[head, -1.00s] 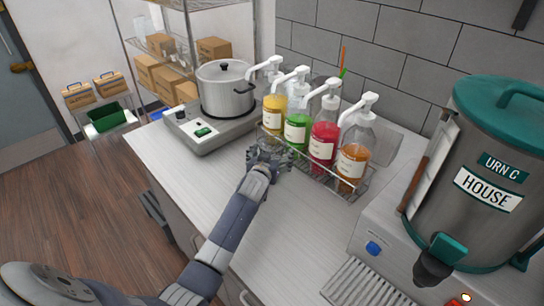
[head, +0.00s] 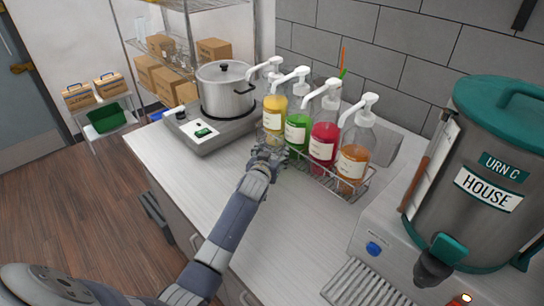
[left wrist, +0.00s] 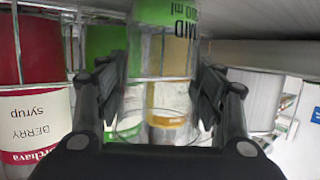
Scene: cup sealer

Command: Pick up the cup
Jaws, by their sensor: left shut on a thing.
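A clear cup (left wrist: 155,95) with a green band that reads "MID" and a volume in ml shows upside down in the left wrist view, between the two fingers. My left gripper (left wrist: 165,100) is shut on it, with one finger on each side. In the head view my left gripper (head: 268,153) is just in front of the wire rack of syrup bottles, near the yellow and green ones. The cup is small and hard to make out there. My right gripper is not in view.
The wire rack (head: 345,183) holds yellow, green, red (head: 323,140) and orange (head: 352,160) pump bottles right behind the gripper. A pot (head: 226,95) on a burner stands to the left, a large urn (head: 475,170) to the right. The front counter (head: 285,230) is clear.

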